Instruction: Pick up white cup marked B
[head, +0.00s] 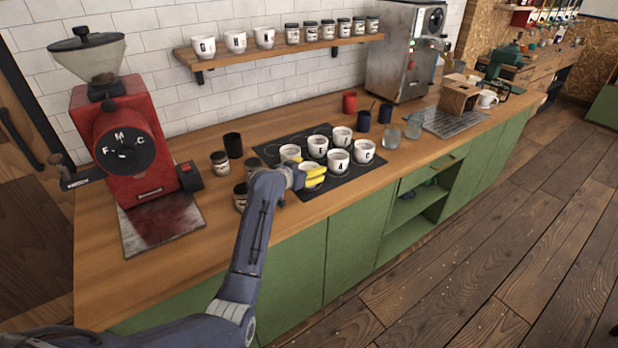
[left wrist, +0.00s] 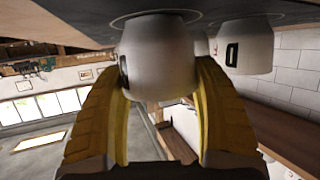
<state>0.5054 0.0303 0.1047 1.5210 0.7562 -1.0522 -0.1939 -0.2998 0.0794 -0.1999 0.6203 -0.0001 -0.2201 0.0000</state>
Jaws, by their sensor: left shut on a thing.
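Several white cups stand on a black mat (head: 314,192) on the counter. One white cup (head: 309,167) at the mat's front edge is between the yellow fingers of my left gripper (head: 314,177), which is shut on it. Its letter is hidden in the head view, so I cannot read whether it is B. In the left wrist view the held cup (left wrist: 158,55) fills the space between the fingers, with its base at or very near the mat. Neighbouring cups are marked E (head: 318,147), A (head: 339,162) and C (head: 364,151). My right gripper is not in view.
Dark jars (head: 220,163) and a black cup (head: 233,145) stand left of the mat, close to my left arm. A red grinder (head: 128,145) is farther left. Glasses (head: 391,138) and dark blue cups (head: 364,121) stand right. A wall shelf (head: 280,48) holds cups and jars.

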